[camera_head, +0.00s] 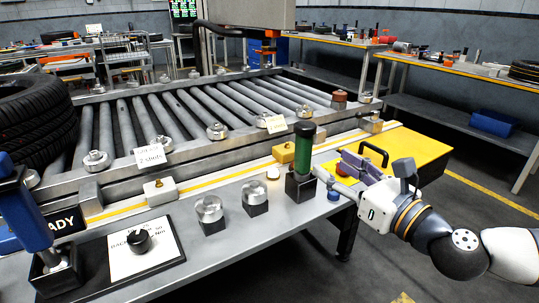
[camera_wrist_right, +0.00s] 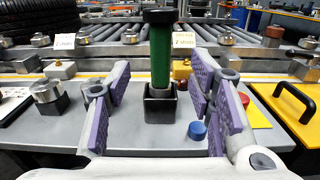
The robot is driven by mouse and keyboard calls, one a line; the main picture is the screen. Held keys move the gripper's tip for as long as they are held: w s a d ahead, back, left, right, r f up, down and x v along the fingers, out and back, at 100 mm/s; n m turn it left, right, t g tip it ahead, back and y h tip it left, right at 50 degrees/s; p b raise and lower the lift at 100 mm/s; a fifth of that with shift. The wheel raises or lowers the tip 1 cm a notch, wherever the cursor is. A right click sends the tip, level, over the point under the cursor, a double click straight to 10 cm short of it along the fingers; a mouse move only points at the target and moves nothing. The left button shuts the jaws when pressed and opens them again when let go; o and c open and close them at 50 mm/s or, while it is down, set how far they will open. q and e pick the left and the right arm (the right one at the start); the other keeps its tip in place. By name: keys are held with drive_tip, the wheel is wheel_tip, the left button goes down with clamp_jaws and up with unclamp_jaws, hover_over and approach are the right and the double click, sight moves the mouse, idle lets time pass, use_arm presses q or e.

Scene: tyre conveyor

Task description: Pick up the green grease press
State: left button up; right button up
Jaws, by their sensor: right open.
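The green grease press (camera_head: 304,150) stands upright in a black square holder (camera_head: 299,187) on the grey bench. It has a green barrel and a black cap. My right gripper (camera_head: 338,172) is just to the right of it in the head view, with its fingers pointing at it. In the right wrist view the press (camera_wrist_right: 160,55) stands centred in the gap between the spread purple-padded fingers (camera_wrist_right: 159,85), a little beyond the tips. The gripper is open and empty. My left gripper is not in view.
A blue button (camera_wrist_right: 197,130) lies close to the holder. Two metal cylinders in black holders (camera_head: 210,210) stand to the left. A yellow case (camera_head: 410,153) with a black handle is behind my right gripper. The roller conveyor (camera_head: 200,110) runs behind the bench.

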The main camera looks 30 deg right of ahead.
sight(309, 152)
drive_tip(key=w, duration=0.7)
drive_tip(key=w+f, duration=0.1)
drive_tip(key=w, duration=0.2)
drive_tip(key=shift+w+a, duration=0.3)
drive_tip(key=shift+a, duration=0.05)
drive_tip(key=shift+r, duration=0.15)
clamp_jaws()
